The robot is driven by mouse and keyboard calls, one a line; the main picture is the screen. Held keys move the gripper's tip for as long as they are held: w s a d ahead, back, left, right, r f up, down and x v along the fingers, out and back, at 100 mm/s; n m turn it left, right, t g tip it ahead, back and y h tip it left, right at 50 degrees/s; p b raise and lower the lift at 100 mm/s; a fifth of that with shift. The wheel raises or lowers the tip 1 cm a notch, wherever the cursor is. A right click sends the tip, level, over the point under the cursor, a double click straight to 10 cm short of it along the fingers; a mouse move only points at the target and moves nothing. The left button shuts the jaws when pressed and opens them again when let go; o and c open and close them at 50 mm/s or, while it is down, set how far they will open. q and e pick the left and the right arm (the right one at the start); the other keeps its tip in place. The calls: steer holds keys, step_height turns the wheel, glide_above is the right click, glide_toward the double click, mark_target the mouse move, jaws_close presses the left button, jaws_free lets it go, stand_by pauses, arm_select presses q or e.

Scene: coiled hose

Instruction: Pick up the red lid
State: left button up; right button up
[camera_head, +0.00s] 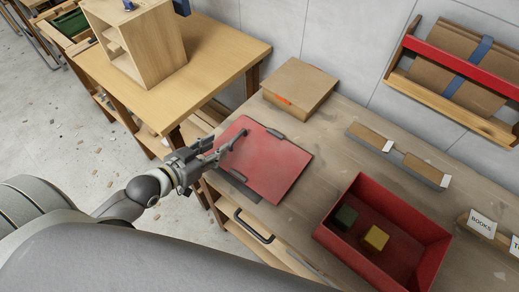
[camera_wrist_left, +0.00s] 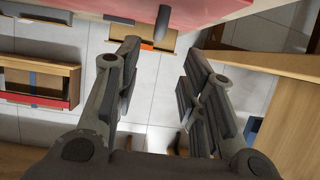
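The red lid (camera_head: 268,168) lies flat on the grey-brown workbench, with dark fittings at its far and near edges. My left gripper (camera_head: 232,149) reaches over the lid's left part from the left. In the left wrist view its fingers (camera_wrist_left: 163,52) are spread apart with nothing between them. The red lid (camera_wrist_left: 215,8) shows along the top of that view, with a dark rounded piece (camera_wrist_left: 161,22) just beyond the fingertips. Part of the lid's left side is hidden by the gripper. My right gripper is in neither view.
An open red box (camera_head: 437,247) holding a dark green and a yellow block (camera_head: 376,238) stands at the right. A cardboard box (camera_head: 300,86) sits behind the lid. A wooden table (camera_head: 222,50) with a shelf unit (camera_head: 150,42) is at the upper left.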

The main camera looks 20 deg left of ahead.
mark_target(235, 138)
arm_select(q)
steer(key=shift+f+p+x, duration=0.2)
steer(key=shift+p+x, duration=0.4)
steer(key=shift+x, duration=4)
steer(key=shift+s+d, duration=0.1)
steer(key=shift+s, duration=0.15)
jaws_close()
